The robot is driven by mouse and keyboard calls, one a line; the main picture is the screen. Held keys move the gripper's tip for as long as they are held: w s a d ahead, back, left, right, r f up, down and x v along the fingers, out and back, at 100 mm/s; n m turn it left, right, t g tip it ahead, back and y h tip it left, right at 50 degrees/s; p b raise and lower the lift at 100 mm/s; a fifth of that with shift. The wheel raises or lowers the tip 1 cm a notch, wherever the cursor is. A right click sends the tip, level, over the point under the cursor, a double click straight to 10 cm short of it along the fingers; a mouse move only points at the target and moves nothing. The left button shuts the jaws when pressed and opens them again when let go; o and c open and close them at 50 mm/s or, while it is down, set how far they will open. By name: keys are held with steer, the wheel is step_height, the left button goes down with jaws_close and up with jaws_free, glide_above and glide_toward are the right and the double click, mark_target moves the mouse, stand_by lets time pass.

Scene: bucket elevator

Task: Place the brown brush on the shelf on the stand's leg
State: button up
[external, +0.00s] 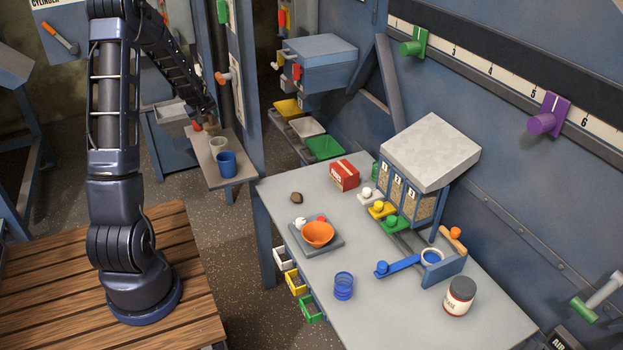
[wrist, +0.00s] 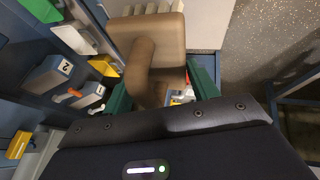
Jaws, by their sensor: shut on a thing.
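The brown brush (wrist: 155,45) fills the upper middle of the wrist view, with its broad block and cream bristles pointing toward the top edge. My gripper (wrist: 162,88) is shut on its handle, with green fingers on either side. In the external view my gripper (external: 208,115) is at the far end of the arm, close to the back of the small shelf (external: 229,176) on the stand's leg (external: 238,110). The brush is too small there to make out clearly. I cannot tell whether it touches the shelf.
A blue cup (external: 227,164) and a beige cup (external: 217,146) stand on the shelf, leaving little bare room. Coloured bins (external: 305,126) hang to the right of the leg. The workbench (external: 390,320) with a bowl, jar and scoops stands at right.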

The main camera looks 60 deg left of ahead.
steer(key=shift+f, duration=2.75)
steer(key=shift+f, duration=0.1)
steer(key=o, duration=1.1)
steer(key=v, duration=1.2)
